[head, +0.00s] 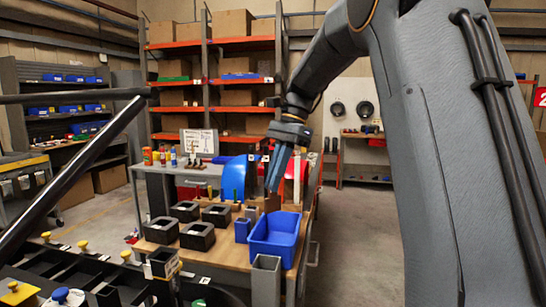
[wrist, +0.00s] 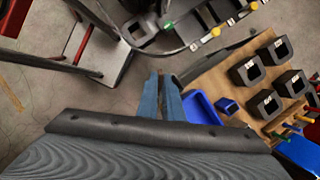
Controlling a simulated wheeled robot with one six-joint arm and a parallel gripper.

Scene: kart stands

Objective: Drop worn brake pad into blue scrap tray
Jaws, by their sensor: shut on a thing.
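The blue scrap tray (head: 270,251) stands on the wooden bench top, near its right front corner. In the wrist view the tray (wrist: 200,108) is just right of my fingers and partly hidden by the gripper body. My gripper (head: 273,188) points down, with its blue-grey fingers above the tray's far edge in the head view. In the wrist view the fingertips (wrist: 161,77) are close together and lie beside the tray, against the floor. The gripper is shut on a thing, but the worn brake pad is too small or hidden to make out.
Several black square holders (head: 197,236) stand left of the tray, with a small blue bin (head: 242,230) beside it. A grey square tube (head: 266,280) rises in front. A blue drum (head: 238,178) stands behind. Floor (head: 355,230) is clear to the right.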

